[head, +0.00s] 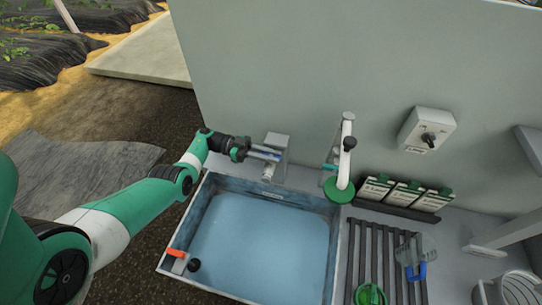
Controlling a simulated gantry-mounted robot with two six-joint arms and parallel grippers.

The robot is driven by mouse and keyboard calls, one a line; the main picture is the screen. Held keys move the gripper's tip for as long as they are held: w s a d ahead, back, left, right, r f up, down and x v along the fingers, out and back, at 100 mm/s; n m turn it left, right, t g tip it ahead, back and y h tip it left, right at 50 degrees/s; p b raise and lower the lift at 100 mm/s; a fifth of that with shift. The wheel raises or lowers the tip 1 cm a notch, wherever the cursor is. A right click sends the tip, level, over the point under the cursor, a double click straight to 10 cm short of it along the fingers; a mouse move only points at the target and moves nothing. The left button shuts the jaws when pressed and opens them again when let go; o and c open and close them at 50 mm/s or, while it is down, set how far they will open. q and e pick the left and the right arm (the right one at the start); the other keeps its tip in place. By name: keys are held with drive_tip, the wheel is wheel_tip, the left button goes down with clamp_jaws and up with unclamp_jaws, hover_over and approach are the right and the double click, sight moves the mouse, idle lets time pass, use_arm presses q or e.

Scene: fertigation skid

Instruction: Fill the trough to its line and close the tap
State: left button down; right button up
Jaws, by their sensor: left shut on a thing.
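The trough (175,235) is a wide grey rectangular basin in the middle of the head view. Pale blue water (262,245) covers its floor; I cannot make out the fill line or how the level compares with it. A small pale mark (271,195) shows on the back rim. A grey tap fitting (277,142) stands against the wall behind the trough. My left gripper (264,154) reaches it from the left and is shut on the tap's handle, which the fingers mostly hide. I cannot see a stream of water. My right gripper is not in view.
An orange lever (175,253) with a black knob sits at the trough's left front corner. A white upright pipe (345,155) on a green base stands right of the tap. Farther right are a slatted rack (377,255), a clear jug with blue handle (417,270) and a wall switch box (427,130).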

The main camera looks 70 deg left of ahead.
use_arm(q)
drive_tip(key=c, duration=1.1)
unclamp_jaws()
drive_tip(key=b+v, duration=0.5)
drive_tip(key=v, duration=0.6)
drive_tip(key=shift+s+a, duration=0.2)
